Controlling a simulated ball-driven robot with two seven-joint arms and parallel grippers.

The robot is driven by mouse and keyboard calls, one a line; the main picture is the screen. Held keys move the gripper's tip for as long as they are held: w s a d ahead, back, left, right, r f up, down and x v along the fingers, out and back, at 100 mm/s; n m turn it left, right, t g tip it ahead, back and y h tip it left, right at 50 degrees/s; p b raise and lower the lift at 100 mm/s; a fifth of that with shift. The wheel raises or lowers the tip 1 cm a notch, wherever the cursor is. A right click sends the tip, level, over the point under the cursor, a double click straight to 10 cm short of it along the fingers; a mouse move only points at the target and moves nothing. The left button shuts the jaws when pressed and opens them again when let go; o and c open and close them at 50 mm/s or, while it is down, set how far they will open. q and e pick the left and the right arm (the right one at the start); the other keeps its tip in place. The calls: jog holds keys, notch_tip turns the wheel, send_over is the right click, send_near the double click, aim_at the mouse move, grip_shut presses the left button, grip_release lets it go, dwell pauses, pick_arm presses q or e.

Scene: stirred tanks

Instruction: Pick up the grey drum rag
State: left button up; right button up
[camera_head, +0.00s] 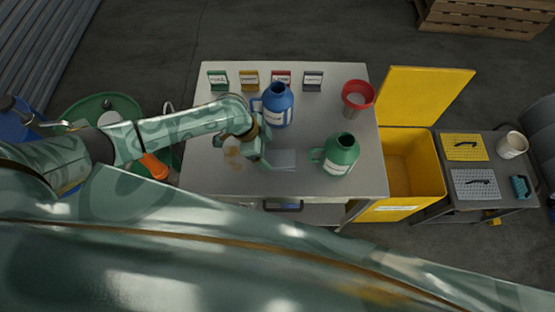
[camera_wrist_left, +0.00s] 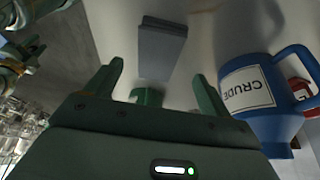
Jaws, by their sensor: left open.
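The grey drum rag appears to be the flat, pale grey rectangle (camera_head: 284,160) lying on the grey table (camera_head: 222,185). In the left wrist view it seems to be the darker grey folded slab (camera_wrist_left: 162,48) beyond the fingertips. My left gripper (camera_head: 262,161) is just left of it in the head view, with its lower part over or beside its left edge. In the left wrist view the gripper (camera_wrist_left: 158,72) is open, with nothing clearly held between its fingers. My right gripper is not in view.
A blue jug (camera_head: 279,106), labelled CRUDE in the left wrist view (camera_wrist_left: 248,90), stands close behind the gripper. A green jug (camera_head: 341,155) stands to the right. A brown-stained pale patch (camera_head: 232,154) lies left.

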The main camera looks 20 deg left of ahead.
aim_at(276, 158)
pick_arm(q)
jog(key=b+x, duration=0.1)
jog(key=x, duration=0.4)
jog(key=shift+d, duration=0.15)
jog(key=shift+s+r, duration=0.1)
jog(key=c, duration=1.1)
jog(key=shift+r, duration=0.15)
jog(key=shift+c, duration=0.2)
jog(key=shift+r, duration=0.25)
notch_tip(276, 158, up, 3)
jog(key=shift+f+p, duration=0.1)
jog(key=shift+p, duration=0.5)
jog(key=s+d+r+p, duration=0.4)
jog(key=s+d+r, duration=0.4)
jog(key=s, duration=0.3)
jog(key=shift+s+r+p, duration=0.25)
jog(key=shift+r+p, duration=0.15)
jog(key=shift+r, duration=0.3)
